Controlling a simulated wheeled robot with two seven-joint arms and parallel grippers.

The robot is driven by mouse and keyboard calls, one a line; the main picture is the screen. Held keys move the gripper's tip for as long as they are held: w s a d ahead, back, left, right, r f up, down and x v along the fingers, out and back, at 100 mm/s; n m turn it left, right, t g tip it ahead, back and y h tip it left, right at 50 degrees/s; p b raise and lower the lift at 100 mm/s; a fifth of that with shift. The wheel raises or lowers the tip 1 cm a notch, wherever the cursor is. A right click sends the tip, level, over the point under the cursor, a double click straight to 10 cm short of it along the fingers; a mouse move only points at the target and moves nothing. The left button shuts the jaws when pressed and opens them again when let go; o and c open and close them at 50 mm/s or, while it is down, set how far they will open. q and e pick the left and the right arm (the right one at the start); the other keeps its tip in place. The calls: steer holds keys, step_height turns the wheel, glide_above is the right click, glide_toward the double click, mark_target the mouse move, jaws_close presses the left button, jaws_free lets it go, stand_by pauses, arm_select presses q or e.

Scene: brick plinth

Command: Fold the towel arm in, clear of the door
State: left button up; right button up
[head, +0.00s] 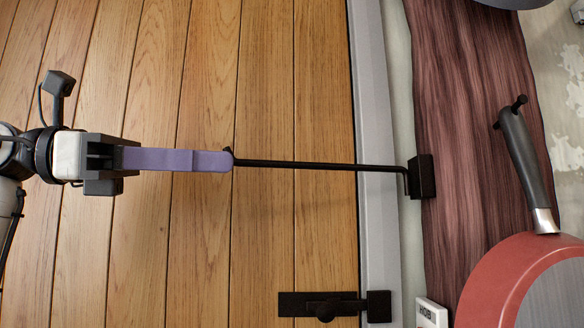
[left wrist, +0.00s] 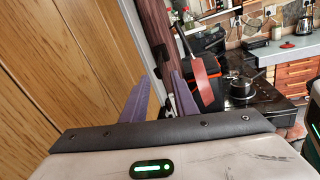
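The towel arm (head: 310,165) is a thin black rod. It runs from a black wall mount (head: 421,177) leftward across the front of the plank door (head: 150,250), with a small upturned tip. My left gripper (head: 229,160) comes in from the left, its purple fingertips at the rod's free end. Its two fingers overlap in the head view. In the left wrist view my left gripper (left wrist: 161,80) shows its fingers standing apart, with a gap between them. Whether the rod's tip lies between the fingers or touches one, I cannot tell.
A black door latch (head: 335,305) sits at the door's edge, below the rod. The left wrist view shows a black pot (left wrist: 240,86) on the worktop.

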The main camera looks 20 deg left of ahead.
mark_target(287, 164)
arm_select(q)
steer(key=p+x, duration=0.1)
steer(key=x, duration=0.9)
steer(key=shift+r, duration=0.1)
jaws_close()
